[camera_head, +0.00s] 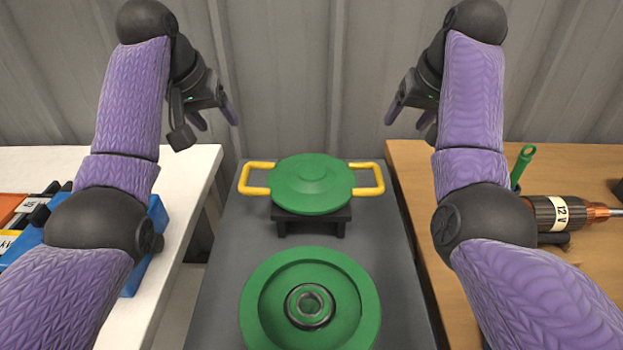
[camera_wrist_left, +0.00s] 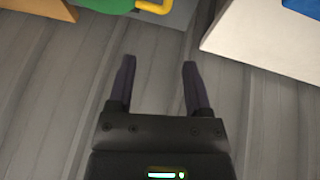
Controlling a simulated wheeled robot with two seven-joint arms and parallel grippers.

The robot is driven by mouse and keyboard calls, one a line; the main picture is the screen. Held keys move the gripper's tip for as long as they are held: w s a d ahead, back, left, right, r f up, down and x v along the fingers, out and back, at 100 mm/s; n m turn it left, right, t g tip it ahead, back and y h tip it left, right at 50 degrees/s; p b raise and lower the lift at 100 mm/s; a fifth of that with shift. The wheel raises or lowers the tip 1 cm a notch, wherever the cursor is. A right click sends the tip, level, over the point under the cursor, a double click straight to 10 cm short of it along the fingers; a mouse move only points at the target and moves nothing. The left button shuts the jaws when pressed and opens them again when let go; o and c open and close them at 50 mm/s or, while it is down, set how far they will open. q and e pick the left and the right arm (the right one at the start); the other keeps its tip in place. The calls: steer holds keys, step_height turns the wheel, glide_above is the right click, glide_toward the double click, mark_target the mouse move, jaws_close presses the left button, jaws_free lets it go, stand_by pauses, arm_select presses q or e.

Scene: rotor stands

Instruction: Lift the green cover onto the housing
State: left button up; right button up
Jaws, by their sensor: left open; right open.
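The green cover (camera_head: 312,181) is a round lid with a yellow handle on its left (camera_head: 257,178) and another on its right (camera_head: 368,179). It rests on a black stand (camera_head: 312,222) on the grey table. The green housing (camera_head: 258,305) is a round open body nearer to me, with a dark ring inside. My left gripper (camera_head: 215,118) is open and empty, up and to the left beyond the cover. In the left wrist view its fingers (camera_wrist_left: 155,85) are apart, with the cover's edge and a yellow handle at the top. My right gripper (camera_head: 408,118) is open and empty, up and to the right.
The grey table (camera_head: 220,250) stands between a white table (camera_head: 190,165) on the left and a wooden table (camera_head: 412,165) on the right. A blue bin (camera_head: 150,240) is at left. A corrugated wall is behind.

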arm_select(q)
steer(key=b, duration=0.4)
glide_toward(243, 175)
arm_select(e)
glide_toward(380, 175)
arm_select(q)
steer(key=shift+w+d, duration=0.1)
steer(key=shift+d, duration=0.05)
arm_select(e)
steer(key=shift+w+r, duration=0.1)
steer(key=shift+r, duration=0.05)
arm_select(q)
steer(key=shift+r, duration=0.1)
steer(key=x, duration=1)
arm_select(e)
steer(key=x, duration=1)
arm_select(q)
jaws_close()
arm_select(e)
jaws_close()
